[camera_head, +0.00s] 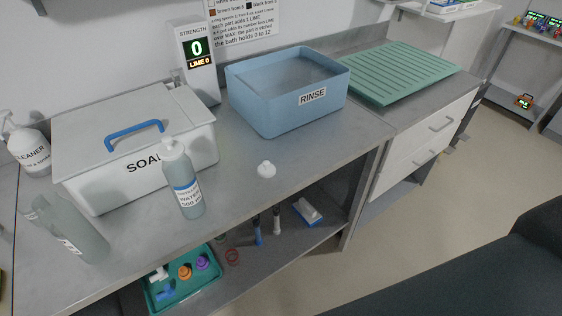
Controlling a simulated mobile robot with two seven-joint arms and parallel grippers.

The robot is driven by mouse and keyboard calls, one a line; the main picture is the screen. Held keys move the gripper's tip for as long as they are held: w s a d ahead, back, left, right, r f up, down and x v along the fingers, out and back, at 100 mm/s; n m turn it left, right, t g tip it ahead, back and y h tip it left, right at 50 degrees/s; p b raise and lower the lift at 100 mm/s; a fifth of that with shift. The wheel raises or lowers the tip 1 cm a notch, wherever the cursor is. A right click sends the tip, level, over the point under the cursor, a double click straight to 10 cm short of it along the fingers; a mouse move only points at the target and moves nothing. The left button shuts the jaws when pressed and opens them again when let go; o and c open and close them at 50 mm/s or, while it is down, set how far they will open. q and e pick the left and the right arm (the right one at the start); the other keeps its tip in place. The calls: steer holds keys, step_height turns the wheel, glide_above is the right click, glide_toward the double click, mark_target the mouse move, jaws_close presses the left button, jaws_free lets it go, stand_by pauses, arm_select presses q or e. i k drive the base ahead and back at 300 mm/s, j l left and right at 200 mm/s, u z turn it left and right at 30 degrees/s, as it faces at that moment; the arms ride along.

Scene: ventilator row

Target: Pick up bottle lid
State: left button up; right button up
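A small white bottle lid (266,170) sits on the grey counter (325,145), in front of the blue basin and right of the bottles. A grey-blue bottle (184,182) with a blue-and-white label that seems to read WATER stands upright left of the lid, in front of the soak box. A second grey bottle (72,232) stands further left near the front edge; its label is only partly visible. Neither of my grippers is in view, and nothing touches the lid.
A lidded SOAK box (85,135) with a blue handle, a blue RINSE basin (280,115) and a green ribbed rack (400,72) line the counter. A cleaner bottle (30,150) stands far left. Below, a shelf holds a teal tray (207,296) and brushes. Counter around the lid is clear.

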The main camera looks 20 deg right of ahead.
mark_target(266, 170)
steer(key=l, duration=0.5)
steer(key=i+l, duration=0.15)
steer(key=l, duration=0.9)
steer(key=i, duration=0.05)
